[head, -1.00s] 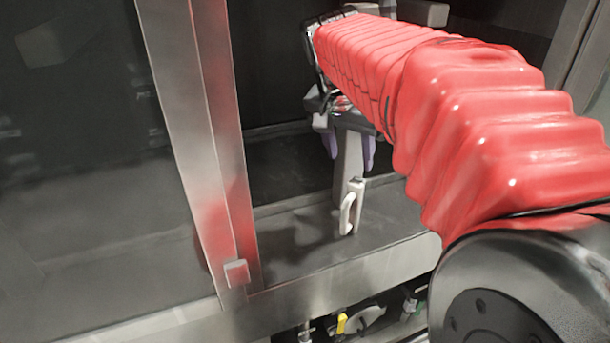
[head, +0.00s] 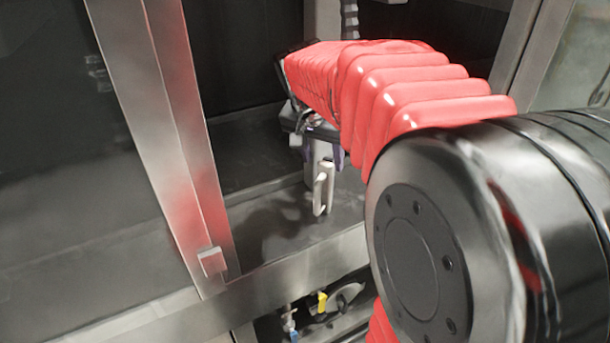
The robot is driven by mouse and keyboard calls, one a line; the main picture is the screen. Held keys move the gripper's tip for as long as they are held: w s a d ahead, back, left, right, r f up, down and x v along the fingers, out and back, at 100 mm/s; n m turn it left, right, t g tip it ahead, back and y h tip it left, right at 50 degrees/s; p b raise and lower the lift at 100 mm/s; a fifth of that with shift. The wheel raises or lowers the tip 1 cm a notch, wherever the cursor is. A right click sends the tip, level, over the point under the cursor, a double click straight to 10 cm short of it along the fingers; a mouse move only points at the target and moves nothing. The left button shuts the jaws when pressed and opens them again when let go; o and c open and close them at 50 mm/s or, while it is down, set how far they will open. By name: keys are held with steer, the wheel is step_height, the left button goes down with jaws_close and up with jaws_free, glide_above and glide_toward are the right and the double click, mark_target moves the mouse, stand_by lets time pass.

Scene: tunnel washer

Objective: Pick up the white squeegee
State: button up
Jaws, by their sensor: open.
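The white squeegee (head: 322,188) stands roughly upright on the dark floor inside the washer opening, with its pale looped handle facing me. Its upper part rises between the fingers of my gripper (head: 322,152), where the gripper body and shadow partly hide it. My gripper is at the end of the red-sleeved arm and points down over the squeegee. Its purple fingers show only in small part, one on each side of the squeegee's upper part. The gripper is open; I cannot tell whether a finger touches the squeegee.
A metal door post (head: 180,150) with a small latch block (head: 212,261) stands left of the squeegee. A metal sill (head: 285,265) runs along the front of the opening. Below it are pipes and a yellow valve handle (head: 322,302). The dark floor left of the squeegee is clear.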

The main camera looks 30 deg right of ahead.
mark_target(324, 164)
steer(key=shift+x, duration=2.55)
steer(key=shift+s, duration=0.1)
jaws_close()
